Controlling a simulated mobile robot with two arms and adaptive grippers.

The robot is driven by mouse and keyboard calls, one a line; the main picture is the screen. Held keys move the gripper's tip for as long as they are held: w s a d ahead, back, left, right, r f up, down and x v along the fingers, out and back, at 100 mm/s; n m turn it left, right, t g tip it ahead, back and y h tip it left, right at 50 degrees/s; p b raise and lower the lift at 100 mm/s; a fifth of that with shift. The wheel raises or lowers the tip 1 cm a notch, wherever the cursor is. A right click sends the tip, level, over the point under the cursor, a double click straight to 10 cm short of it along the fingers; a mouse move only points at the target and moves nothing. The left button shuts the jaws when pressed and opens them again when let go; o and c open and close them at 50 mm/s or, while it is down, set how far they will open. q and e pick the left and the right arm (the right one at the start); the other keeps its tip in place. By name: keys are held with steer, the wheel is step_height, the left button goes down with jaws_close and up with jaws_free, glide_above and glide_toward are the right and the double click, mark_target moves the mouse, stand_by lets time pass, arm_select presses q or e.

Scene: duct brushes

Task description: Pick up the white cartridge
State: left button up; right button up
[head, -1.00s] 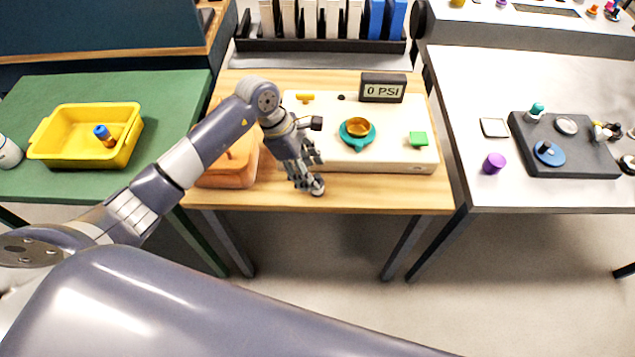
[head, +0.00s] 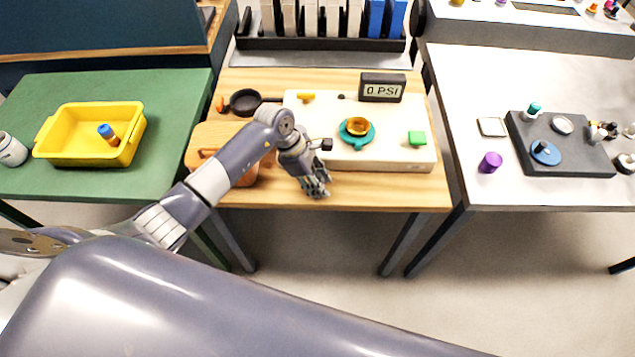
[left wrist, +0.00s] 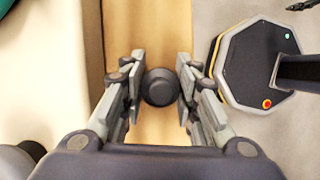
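My left gripper (head: 318,188) points down at the front edge of the wooden table, in front of the white panel. In the left wrist view its two fingers (left wrist: 160,85) stand apart on either side of a dark round-topped object (left wrist: 159,87), with narrow gaps that seem to remain. I see that object from above only, so I cannot tell whether it is the white cartridge; in the head view the gripper hides it. A white cylinder (head: 11,150) stands at the left edge of the green table.
The white panel (head: 395,158) carries a teal ring, green block and gauge (head: 383,88). A wooden box (head: 205,150) and black pan (head: 245,102) lie left. A yellow tray (head: 75,150) sits on the green table. The right table holds a black board (head: 565,165).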

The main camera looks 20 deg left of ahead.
mark_target(317, 175)
arm_select(q)
steer(key=shift+c, duration=1.1)
steer(key=shift+r, duration=0.1)
steer(key=shift+r+b, duration=0.3)
steer(key=shift+r, duration=0.15)
step_height(317, 175, up, 2)
steer(key=shift+s+a+r+b, duration=0.1)
steer(key=shift+r+b, duration=0.1)
steer(key=shift+b, duration=0.45)
steer(key=s+r+b, duration=0.1)
steer(key=s+b, duration=0.3)
steer(key=s, duration=1.1)
steer(key=a+r+m+g+y, duration=0.2)
steer(key=r+m, duration=0.4)
steer(key=m, duration=0.4)
steer(key=w+a+r+m+g+y, duration=0.1)
steer(key=a+r+m+g+y, duration=0.1)
steer(key=r+m, duration=0.5)
steer(key=m+g, duration=0.1)
steer(key=m, duration=0.2)
steer(key=shift+r+y, duration=0.3)
